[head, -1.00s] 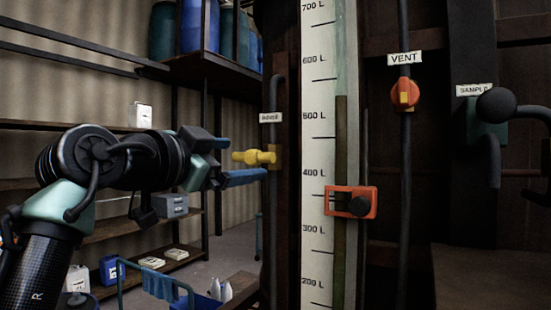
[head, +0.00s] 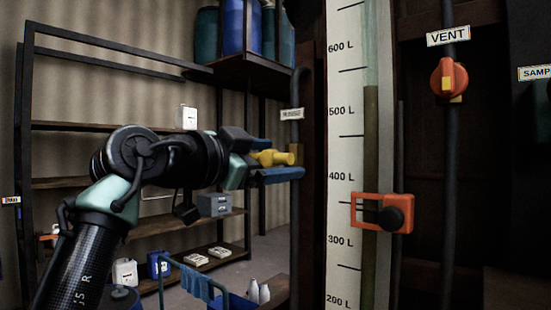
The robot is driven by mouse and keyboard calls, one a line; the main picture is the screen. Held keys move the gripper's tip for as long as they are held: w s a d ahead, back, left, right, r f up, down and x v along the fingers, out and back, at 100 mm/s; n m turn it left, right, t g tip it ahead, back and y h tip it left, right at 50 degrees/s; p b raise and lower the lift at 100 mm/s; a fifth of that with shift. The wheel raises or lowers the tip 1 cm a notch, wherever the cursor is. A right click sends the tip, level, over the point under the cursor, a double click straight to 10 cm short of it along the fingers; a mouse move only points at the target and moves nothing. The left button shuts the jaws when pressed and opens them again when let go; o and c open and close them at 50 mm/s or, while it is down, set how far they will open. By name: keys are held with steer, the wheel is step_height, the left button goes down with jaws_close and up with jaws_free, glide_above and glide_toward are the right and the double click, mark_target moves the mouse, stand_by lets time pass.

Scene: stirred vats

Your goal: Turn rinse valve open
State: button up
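The rinse valve has a yellow handle (head: 273,158) on a dark vertical pipe (head: 297,215). A small white label (head: 292,114), its lettering blurred, sits on the pipe above it. My gripper (head: 286,159) reaches in from the left, with one blue finger above and behind the handle and the other below and in front of it. The fingers look spread, with the handle between them. Whether either finger touches the handle is hard to tell. Part of the handle's left end is hidden by the gripper.
Right of the valve stands a white litre scale (head: 342,200) with an orange slider (head: 382,212). Farther right are an orange vent valve (head: 449,79) and a sample label (head: 537,73). Shelves (head: 120,127) with drums and containers stand behind my arm. A blue cart (head: 185,275) is below.

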jaws_close()
steer(key=shift+n, duration=0.4)
steer(key=n+p, duration=0.2)
steer(key=n, duration=0.2)
steer(key=shift+d+n, duration=0.1)
steer(key=shift+n, duration=0.2)
steer(key=n+p, duration=0.2)
steer(key=n, duration=0.2)
steer(key=n+p, duration=0.2)
steer(key=n, duration=0.5)
steer(key=shift+p, duration=0.3)
steer(key=c, duration=1.2)
jaws_free()
steer(key=shift+n, duration=0.7)
steer(key=shift+o, duration=0.6)
steer(key=shift+f+p, duration=0.1)
steer(key=shift+p, duration=0.2)
steer(key=shift+f, duration=0.1)
